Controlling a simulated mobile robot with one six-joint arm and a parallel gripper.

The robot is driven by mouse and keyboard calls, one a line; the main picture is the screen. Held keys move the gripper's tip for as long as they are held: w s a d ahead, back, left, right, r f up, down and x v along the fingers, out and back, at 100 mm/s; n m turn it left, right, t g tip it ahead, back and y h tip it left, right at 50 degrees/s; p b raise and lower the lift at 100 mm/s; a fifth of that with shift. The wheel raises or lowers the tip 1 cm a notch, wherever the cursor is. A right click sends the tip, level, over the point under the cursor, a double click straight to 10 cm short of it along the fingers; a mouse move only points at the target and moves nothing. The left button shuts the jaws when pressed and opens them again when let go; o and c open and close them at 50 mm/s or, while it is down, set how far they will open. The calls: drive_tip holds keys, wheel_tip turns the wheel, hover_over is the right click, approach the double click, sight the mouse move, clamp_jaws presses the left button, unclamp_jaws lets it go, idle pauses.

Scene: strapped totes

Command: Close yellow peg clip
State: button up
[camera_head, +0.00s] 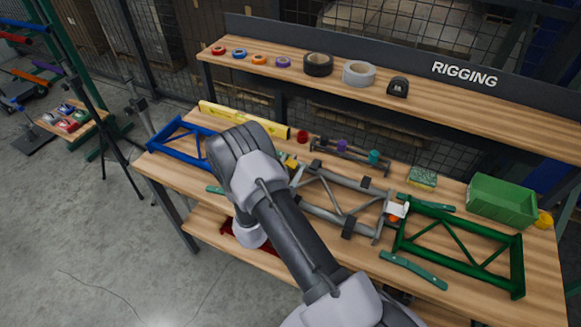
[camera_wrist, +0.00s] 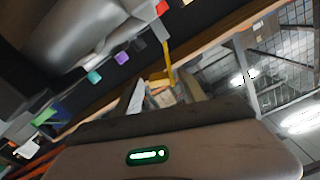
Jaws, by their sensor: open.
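The yellow peg clip (camera_head: 292,164) shows as a small yellow patch at the left end of the grey truss, partly hidden by my arm in the head view. In the wrist view a yellow upright part (camera_wrist: 167,62) stands just beyond my gripper (camera_wrist: 165,92). My gripper is open, with its two fingers on either side of the lower yellow part. I cannot tell whether they touch it, or whether the clip is open or shut. In the head view my wrist covers the fingers.
The grey truss (camera_head: 338,190) lies mid-bench between a blue truss (camera_head: 180,133) and a green truss (camera_head: 462,245). A yellow level (camera_head: 243,119) and a rack with coloured pieces (camera_head: 348,153) lie behind. A green bin (camera_head: 502,200) stands at the right.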

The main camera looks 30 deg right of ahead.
clamp_jaws()
